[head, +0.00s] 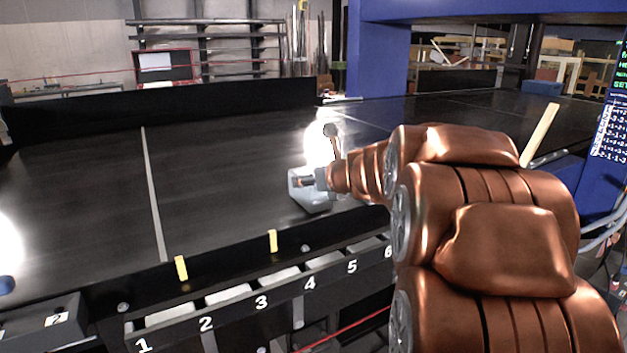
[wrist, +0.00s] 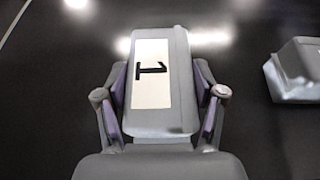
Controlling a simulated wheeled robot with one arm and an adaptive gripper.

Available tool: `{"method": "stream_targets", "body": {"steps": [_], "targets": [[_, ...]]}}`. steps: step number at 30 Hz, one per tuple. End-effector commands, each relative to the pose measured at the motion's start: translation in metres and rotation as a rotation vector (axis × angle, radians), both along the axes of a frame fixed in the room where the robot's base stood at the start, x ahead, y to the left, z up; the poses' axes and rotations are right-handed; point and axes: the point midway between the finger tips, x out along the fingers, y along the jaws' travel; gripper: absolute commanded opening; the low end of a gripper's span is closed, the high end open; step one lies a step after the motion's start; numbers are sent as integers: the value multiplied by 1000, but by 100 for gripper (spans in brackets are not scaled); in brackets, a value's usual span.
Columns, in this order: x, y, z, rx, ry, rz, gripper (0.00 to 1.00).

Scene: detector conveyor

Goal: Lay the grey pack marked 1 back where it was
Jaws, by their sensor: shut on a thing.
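The grey pack marked 1 (wrist: 181,82) is between the two fingers of my gripper (wrist: 160,98) in the wrist view, with its white label and black 1 facing the camera. My gripper is shut on it over the black belt (wrist: 50,110); I cannot tell whether the pack touches the belt. In the head view my gripper (head: 308,183) is above the belt (head: 225,185) near its front edge, at a pale grey block (head: 312,200). I cannot tell there whether this block is the held pack.
A second grey block (wrist: 296,72) lies on the belt to the right in the wrist view. Numbered slots (head: 235,310) run along the front edge, with two yellow tabs (head: 181,268) above them. A pale line (head: 153,195) crosses the belt. The belt left of my gripper is clear.

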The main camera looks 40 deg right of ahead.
Motion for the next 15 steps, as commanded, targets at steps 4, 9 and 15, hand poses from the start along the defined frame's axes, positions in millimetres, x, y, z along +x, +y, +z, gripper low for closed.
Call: {"method": "stream_targets", "body": {"steps": [4,9,15], "targets": [[0,0,1,0,-2,0,14],[0,0,-2,0,-2,1,69],[0,0,-2,0,-1,0,90]]}}
